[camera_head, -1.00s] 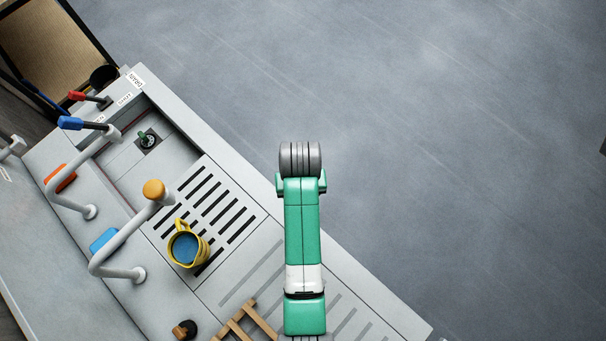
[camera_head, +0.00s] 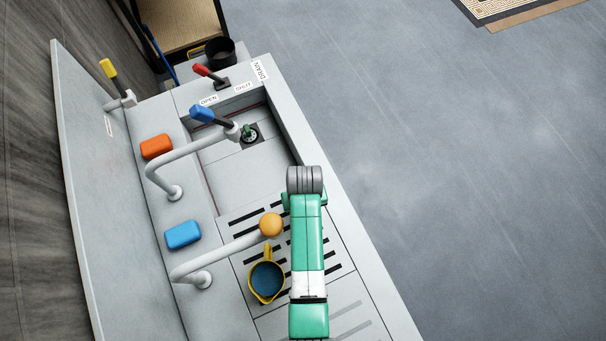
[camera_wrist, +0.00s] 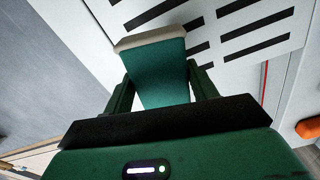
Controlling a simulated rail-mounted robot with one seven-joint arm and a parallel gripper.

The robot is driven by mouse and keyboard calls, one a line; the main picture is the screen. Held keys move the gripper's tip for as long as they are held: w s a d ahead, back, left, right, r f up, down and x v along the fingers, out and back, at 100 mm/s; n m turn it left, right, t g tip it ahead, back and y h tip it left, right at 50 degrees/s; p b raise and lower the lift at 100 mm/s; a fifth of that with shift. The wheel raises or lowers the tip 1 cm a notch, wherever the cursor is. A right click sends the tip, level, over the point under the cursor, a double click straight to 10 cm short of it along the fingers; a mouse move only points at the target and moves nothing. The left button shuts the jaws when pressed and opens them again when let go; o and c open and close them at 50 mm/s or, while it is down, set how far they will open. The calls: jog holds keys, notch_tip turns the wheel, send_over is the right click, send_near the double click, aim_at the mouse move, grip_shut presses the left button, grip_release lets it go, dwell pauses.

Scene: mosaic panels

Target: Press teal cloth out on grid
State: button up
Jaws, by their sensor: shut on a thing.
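My gripper (camera_wrist: 160,88) is shut on the teal cloth (camera_wrist: 162,72) in the wrist view. The cloth looks like a stiff, folded teal piece with a pale cream edge, and it sticks out ahead of the fingers. The white grid (camera_wrist: 262,28) with dark slots lies beyond it; whether they touch I cannot tell. In the head view the slotted grid (camera_head: 335,264) is partly covered by my green arm, and the gripper and cloth are hidden.
A yellow mug (camera_head: 255,292) with blue inside stands on the grid's left part. An orange-tipped spout (camera_head: 232,247) reaches over the grid. Beyond are a basin (camera_head: 228,165), a blue-handled tap (camera_head: 204,114), an orange block (camera_head: 157,147) and a blue block (camera_head: 183,235). Open floor lies right.

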jog(key=shift+f+b, duration=3)
jog(key=shift+r, duration=0.1)
jog(key=shift+f, duration=0.8)
dwell(0.4)
notch_tip(320, 180, up, 7)
jog(key=p, duration=0.7)
jog(key=shift+r, duration=0.15)
